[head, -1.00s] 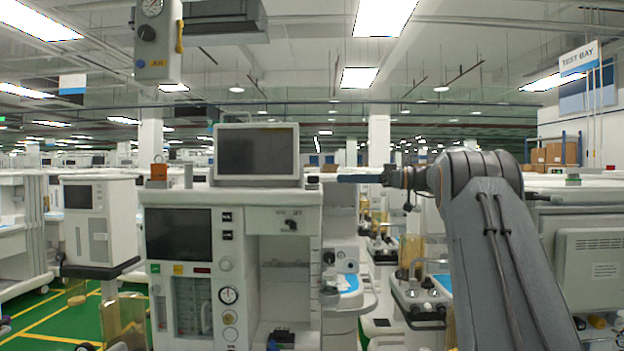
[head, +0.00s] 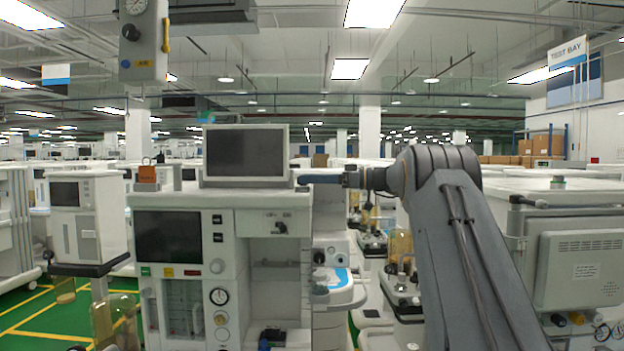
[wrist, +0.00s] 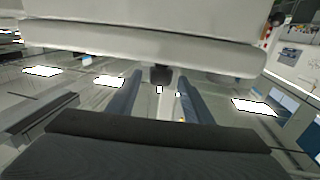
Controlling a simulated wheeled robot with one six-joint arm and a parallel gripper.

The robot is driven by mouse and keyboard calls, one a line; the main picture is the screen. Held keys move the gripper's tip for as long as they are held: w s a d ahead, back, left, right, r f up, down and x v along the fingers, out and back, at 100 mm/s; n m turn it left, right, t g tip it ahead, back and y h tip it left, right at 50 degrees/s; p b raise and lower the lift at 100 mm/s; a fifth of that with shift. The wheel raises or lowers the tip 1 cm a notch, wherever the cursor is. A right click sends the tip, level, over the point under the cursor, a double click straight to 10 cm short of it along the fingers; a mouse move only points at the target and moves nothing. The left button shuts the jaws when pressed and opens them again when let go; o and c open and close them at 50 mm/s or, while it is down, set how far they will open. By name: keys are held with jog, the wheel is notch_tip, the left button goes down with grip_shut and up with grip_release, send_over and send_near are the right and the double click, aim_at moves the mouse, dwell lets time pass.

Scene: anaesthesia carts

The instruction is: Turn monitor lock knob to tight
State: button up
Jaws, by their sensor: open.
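The monitor (head: 245,153) stands on top of the anaesthesia cart (head: 220,203) in the head view, its screen dark. A small dark knob (wrist: 161,75) shows in the wrist view below the edge of a pale housing (wrist: 150,45); I take it for the lock knob. It lies ahead between the two blue fingers of my gripper (wrist: 160,88), which are apart and empty. Whether they reach around it I cannot tell. In the head view my gripper (head: 300,179) is level with the monitor's lower right edge. The knob's turn position cannot be read.
A grey pressure-gauge box (head: 143,42) hangs above at the left. An orange item (head: 147,174) sits on the cart's top left. Another cart with a monitor turned away (head: 575,270) stands at the right. Green floor shows at lower left.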

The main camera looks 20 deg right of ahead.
jog(key=c, duration=1.1)
jog(key=shift+o, duration=0.2)
jog(key=m+t+b, duration=0.1)
jog(key=b, duration=0.4)
jog(key=shift+s+f+h, duration=0.1)
jog(key=shift+f+h, duration=0.1)
jog(key=shift+h, duration=0.2)
jog(key=m+t+b, duration=0.1)
jog(key=b, duration=0.2)
jog(key=t+h+b, duration=0.1)
jog(key=b, duration=0.3)
jog(key=shift+s+a+m+h, duration=0.2)
jog(key=shift+m+h, duration=0.1)
jog(key=shift+m, duration=0.1)
jog(key=shift+t+h+b, duration=0.3)
jog(key=shift+b, duration=0.25)
jog(key=m+t+h+b, duration=0.1)
jog(key=b, duration=0.2)
jog(key=m+h+b, duration=0.1)
jog(key=b, duration=0.3)
jog(key=shift+s+a+t, duration=0.15)
jog(key=shift+a+t, duration=0.1)
jog(key=shift+t, duration=0.15)
jog(key=shift+s+r+m+t+h+b, duration=0.15)
jog(key=shift+m+t+h+b, duration=0.35)
jog(key=shift+m+h+b, duration=0.75)
jog(key=shift+n+y+b, duration=0.25)
jog(key=shift+n+b, duration=0.1)
jog(key=shift+n, duration=0.1)
